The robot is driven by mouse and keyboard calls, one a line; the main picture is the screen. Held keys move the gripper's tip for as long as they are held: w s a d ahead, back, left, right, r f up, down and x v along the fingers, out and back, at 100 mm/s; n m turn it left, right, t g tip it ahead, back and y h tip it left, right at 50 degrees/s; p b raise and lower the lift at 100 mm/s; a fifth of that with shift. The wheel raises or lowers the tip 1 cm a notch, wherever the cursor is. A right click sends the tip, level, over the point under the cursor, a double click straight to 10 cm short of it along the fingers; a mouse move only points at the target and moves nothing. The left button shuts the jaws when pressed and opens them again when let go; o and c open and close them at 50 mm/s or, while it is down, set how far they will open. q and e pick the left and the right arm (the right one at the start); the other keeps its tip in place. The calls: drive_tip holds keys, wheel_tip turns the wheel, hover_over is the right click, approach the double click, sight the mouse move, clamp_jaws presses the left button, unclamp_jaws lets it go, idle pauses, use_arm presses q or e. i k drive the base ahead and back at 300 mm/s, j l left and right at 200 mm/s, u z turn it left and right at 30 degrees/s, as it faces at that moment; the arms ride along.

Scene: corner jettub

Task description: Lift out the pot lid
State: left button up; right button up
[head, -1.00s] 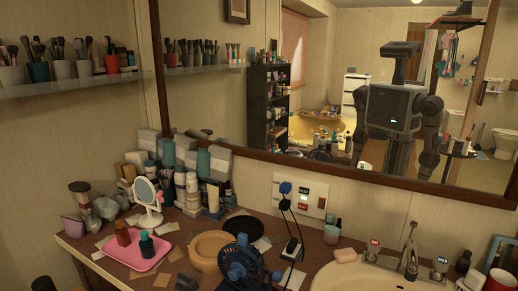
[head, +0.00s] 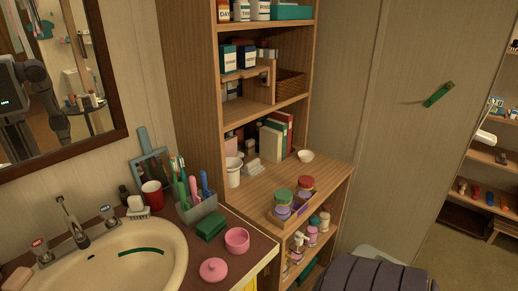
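A round pink lid (head: 214,270) with a small knob lies on the brown counter (head: 252,265), just right of the sink. A small open pink pot (head: 237,241) stands behind it and to its right, apart from it. I cannot tell what is inside the pot. Neither of my grippers shows directly in the head view. Part of my body and one arm show only as a reflection in the mirror at the left, with no gripper clear there.
The sink (head: 165,262) holds a dark green curved strip. A green sponge (head: 211,227), a brush holder (head: 197,208) and a red cup (head: 153,194) stand behind the pot. A wooden shelf unit (head: 268,180) is at the right. A dark ribbed object (head: 370,275) is at the lower right.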

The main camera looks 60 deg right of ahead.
sight(214, 270)
drive_tip(key=z, duration=1.35)
